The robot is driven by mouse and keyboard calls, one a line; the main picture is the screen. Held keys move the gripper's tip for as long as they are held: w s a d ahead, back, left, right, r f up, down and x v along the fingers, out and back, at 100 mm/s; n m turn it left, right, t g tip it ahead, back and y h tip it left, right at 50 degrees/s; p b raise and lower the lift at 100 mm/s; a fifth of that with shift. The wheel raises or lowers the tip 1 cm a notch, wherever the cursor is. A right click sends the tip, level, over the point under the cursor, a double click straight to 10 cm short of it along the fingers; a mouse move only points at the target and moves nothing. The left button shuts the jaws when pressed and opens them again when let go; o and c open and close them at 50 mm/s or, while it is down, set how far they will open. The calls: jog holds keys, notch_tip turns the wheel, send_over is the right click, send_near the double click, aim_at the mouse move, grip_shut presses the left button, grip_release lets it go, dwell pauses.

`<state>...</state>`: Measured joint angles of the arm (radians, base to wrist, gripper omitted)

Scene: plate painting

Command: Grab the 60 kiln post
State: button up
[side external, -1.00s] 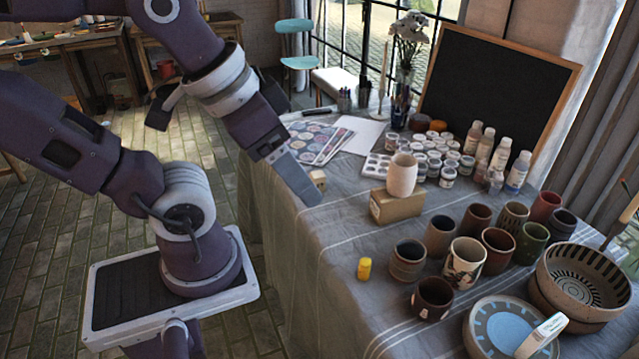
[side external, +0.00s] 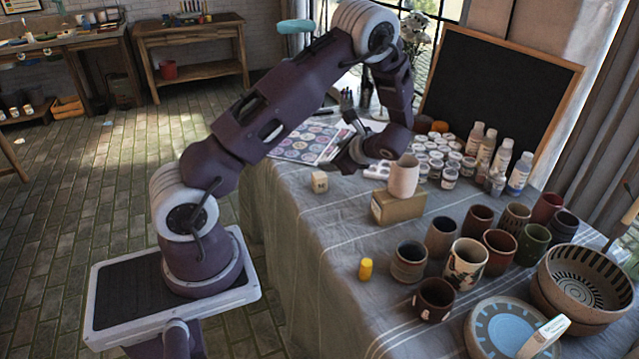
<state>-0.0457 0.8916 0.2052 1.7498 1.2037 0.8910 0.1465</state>
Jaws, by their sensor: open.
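Two pale tan blocks could be kiln posts. A small cube (side external: 319,182) with a dark mark on its face stands near the table's left edge. A larger lying block (side external: 399,207) carries a pale cup (side external: 403,176) and has a small mark on its left end. I cannot read either mark for certain, so I cannot tell which is the 60. My gripper (side external: 341,163) is open, low over the table behind and right of the small cube, apart from it. Its fingers point left, and my arm hides part of them.
Paint charts (side external: 300,141) and paint jars (side external: 437,158) lie behind and beside my gripper. Several cups (side external: 409,262), a yellow cylinder (side external: 366,269) and a plate (side external: 490,330) stand at the front right. The cloth (side external: 310,225) in front of the small cube is clear.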

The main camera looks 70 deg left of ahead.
aim_at(322, 180)
jog(key=a+f+m, duration=0.2)
jog(key=f, duration=0.2)
jog(key=w+a+f+m+t+y, duration=0.1)
jog(key=a+f+m, duration=0.1)
jog(key=f, duration=0.3)
jog(key=a+f+m+t+y, duration=0.1)
jog(key=a+f+m, duration=0.1)
jog(key=f, duration=0.3)
jog(key=shift+w+a+f+m, duration=0.15)
jog(key=shift+w+a+m, duration=0.15)
jog(key=shift+m, duration=0.6)
jog(key=x, duration=0.7)
jog(key=shift+s+a+r, duration=0.2)
jog(key=shift+s, duration=0.1)
grip_shut()
